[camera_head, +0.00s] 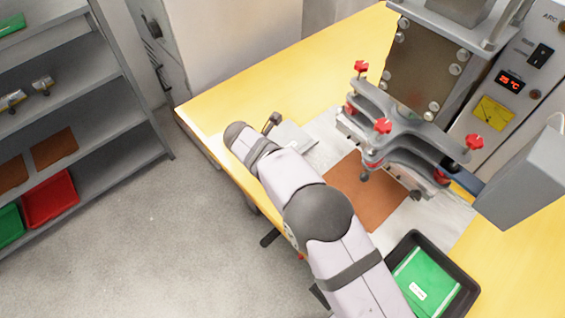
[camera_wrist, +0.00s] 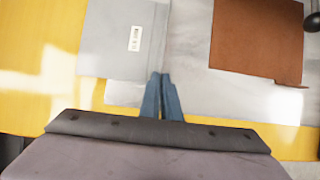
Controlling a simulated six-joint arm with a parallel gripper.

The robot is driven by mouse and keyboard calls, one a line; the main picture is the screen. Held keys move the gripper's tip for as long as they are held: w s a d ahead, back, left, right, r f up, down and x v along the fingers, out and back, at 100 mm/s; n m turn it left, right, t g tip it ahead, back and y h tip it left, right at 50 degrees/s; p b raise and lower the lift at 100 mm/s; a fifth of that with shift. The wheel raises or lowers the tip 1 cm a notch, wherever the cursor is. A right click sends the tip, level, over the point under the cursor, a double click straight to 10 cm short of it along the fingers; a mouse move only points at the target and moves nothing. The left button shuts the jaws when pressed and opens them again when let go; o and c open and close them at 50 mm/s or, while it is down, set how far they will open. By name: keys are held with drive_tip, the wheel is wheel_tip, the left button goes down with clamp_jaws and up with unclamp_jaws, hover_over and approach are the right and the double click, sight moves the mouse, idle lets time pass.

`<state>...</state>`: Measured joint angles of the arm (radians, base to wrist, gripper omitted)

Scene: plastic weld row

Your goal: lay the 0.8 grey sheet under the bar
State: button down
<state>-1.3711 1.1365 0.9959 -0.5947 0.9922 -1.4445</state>
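A grey sheet with a small white label (camera_wrist: 120,40) lies flat at the upper left of the wrist view. It shows partly behind my arm in the head view (camera_head: 294,138). My gripper (camera_wrist: 160,78) has its two blue fingers together, their tips by the sheet's lower right corner; I see nothing held between them. In the head view my arm hides the gripper. The bar (camera_head: 405,140), a grey clamp frame with red knobs, stands over the pale work plate (camera_head: 328,130). A brown sheet (camera_head: 362,192) lies on the plate, partly beneath the bar.
A black tray (camera_head: 468,290) holding a green labelled sheet (camera_head: 425,281) stands at the front right. The welding machine (camera_head: 510,85) rises behind the bar. A shelf (camera_head: 95,110) with sheets and trays stands at left. The yellow table (camera_head: 260,85) is clear at the back left.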

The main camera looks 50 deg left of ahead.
drive_tip(key=shift+r+b, duration=0.25)
drive_tip(key=shift+b, duration=0.4)
drive_tip(key=b+v, duration=0.1)
drive_tip(key=b, duration=0.3)
drive_tip(key=shift+s+d+r, duration=0.15)
drive_tip(key=shift+s+r, duration=0.05)
drive_tip(key=shift+r, duration=0.1)
drive_tip(key=s+d+r+b, duration=0.55)
drive_tip(key=d+b, duration=0.45)
drive_tip(key=b, duration=0.7)
drive_tip(key=s+d+f+b, duration=0.1)
drive_tip(key=s+d+b, duration=0.1)
drive_tip(key=d+b, duration=0.5)
drive_tip(key=s+d+f+b, duration=0.1)
drive_tip(key=s+d+b, duration=0.1)
drive_tip(key=d+b, duration=0.6)
drive_tip(key=d, duration=0.3)
drive_tip(key=shift+f+b, duration=0.1)
drive_tip(key=shift+b, duration=0.2)
